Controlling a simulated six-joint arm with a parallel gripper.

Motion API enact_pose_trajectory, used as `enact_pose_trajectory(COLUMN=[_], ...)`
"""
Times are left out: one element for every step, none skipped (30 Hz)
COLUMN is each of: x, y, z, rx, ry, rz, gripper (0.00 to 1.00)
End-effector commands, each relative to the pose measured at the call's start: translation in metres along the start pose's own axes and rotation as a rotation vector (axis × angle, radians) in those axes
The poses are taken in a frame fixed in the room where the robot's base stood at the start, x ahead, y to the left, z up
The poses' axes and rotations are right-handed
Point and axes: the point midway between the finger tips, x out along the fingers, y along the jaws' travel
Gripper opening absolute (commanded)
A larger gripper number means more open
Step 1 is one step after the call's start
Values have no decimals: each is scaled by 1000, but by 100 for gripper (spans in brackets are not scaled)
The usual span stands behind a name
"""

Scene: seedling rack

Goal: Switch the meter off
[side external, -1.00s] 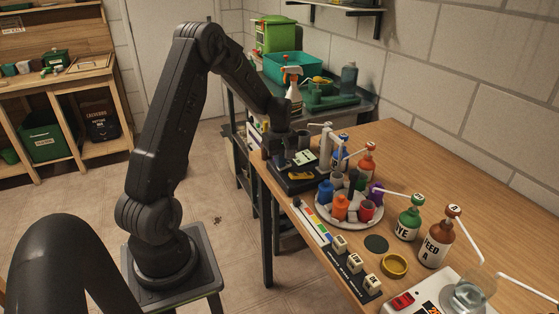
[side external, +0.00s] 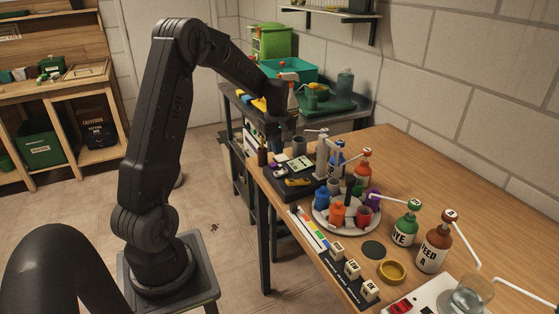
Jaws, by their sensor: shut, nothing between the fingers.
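A dark, boxy unit (side external: 283,177) stands at the far left corner of the wooden bench. It has a pale, greenish display panel (side external: 301,163) on top, and a yellow piece (side external: 298,183) lies at its front; this looks like the meter. The panel's reading and the switch are too small to make out. My gripper (side external: 276,139) points down just above and behind the unit, at its far left. It is shut and empty, and appears apart from the unit. The fingertips are dark against the dark background, and the exact gap cannot be told.
A grey post (side external: 322,158) rises beside the unit. A round white tray (side external: 347,228) of coloured pots stands close in front. The bench's right side (side external: 480,180) is clear.

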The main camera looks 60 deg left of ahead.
Motion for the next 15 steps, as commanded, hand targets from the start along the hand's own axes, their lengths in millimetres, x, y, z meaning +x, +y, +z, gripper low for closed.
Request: enact_pose_trajectory(x=[-13, -20, -28, -34, -39, -46, -50, -54, -59, -62, -65, -68, -69, -70, -72], y=[-1, -2, -4, -5, -6, -7, -8, -8, -9, -10, -10, -11, -11, -11, -12], z=[-1, -1, 0, -1, -1, -1, 0, -1, -1, -1, -1, -1, 0, 0, 0], rx=[-1, 0, 0, 0, 0, 0, 0, 0, 0, 0, 0, 0, 0, 0, 0], ry=[3, 4, 3, 4, 3, 3, 2, 3, 2, 2, 2, 1, 1, 0, 0], rz=[4, 5, 4, 4, 4, 3, 2, 3, 2, 2, 2, 1, 1, 1, 0], gripper=[0, 0, 0, 0, 0, 0, 0, 0, 0, 0, 0, 0, 0, 0, 0])
